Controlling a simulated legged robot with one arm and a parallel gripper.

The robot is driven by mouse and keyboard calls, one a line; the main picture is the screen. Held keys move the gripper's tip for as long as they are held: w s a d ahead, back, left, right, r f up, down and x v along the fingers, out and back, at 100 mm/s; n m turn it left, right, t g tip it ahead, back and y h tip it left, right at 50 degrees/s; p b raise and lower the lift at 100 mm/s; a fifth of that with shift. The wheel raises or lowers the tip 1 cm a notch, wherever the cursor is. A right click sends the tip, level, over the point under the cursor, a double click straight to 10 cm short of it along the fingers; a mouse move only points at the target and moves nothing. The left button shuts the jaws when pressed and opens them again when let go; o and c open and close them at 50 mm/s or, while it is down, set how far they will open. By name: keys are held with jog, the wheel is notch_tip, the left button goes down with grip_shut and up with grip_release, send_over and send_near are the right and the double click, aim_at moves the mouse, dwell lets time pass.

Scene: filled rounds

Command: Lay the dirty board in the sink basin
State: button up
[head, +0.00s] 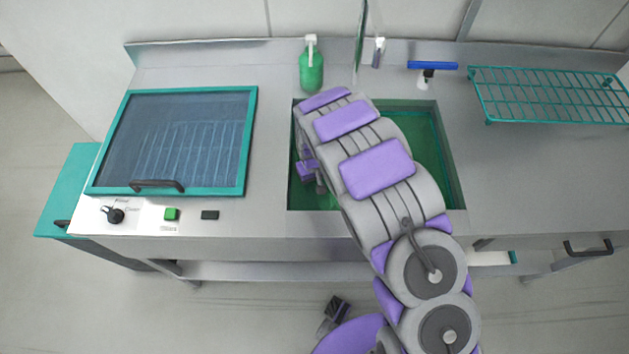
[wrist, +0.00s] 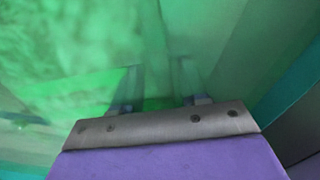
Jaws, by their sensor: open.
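The sink basin (head: 299,196) is a green-lined rectangular well in the steel counter. My arm reaches over it and hides much of its inside. Part of my gripper shows beside the arm, low over the basin's left side. In the wrist view my gripper (wrist: 160,92) is open, its two fingers apart against blurred green surfaces. I see nothing clearly held between them. I cannot make out the dirty board for certain; a mottled green area in the wrist view may be the board or the basin lining.
A green soap bottle (head: 311,70) and a thin upright panel (head: 360,45) stand behind the basin. A teal wire rack (head: 550,95) is at right, a teal-framed lidded unit (head: 250,140) at left.

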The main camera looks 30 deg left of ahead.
jog(key=shift+a, duration=0.2)
jog(key=shift+r, duration=0.15)
notch_tip(320, 180, up, 12)
jog(key=p, duration=0.3)
jog(key=shift+f, duration=0.2)
jog(key=shift+d, duration=0.1)
jog(key=d+r+m, duration=0.3)
jog(key=d+r, duration=0.5)
jog(key=d, duration=0.4)
jog(key=d+r+m, duration=0.2)
jog(key=d+r, duration=0.6)
jog(key=d, duration=0.4)
jog(key=s+d+r+m+g, duration=0.1)
jog(key=s+d+r+m, duration=0.2)
jog(key=s+d, duration=0.5)
jog(key=s+d+r+m, duration=0.2)
jog(key=s+d+r, duration=0.2)
jog(key=s+d, duration=0.4)
jog(key=s, duration=0.7)
jog(key=shift+s+d+r+m+g, duration=0.35)
jog(key=shift+r+m+g, duration=0.05)
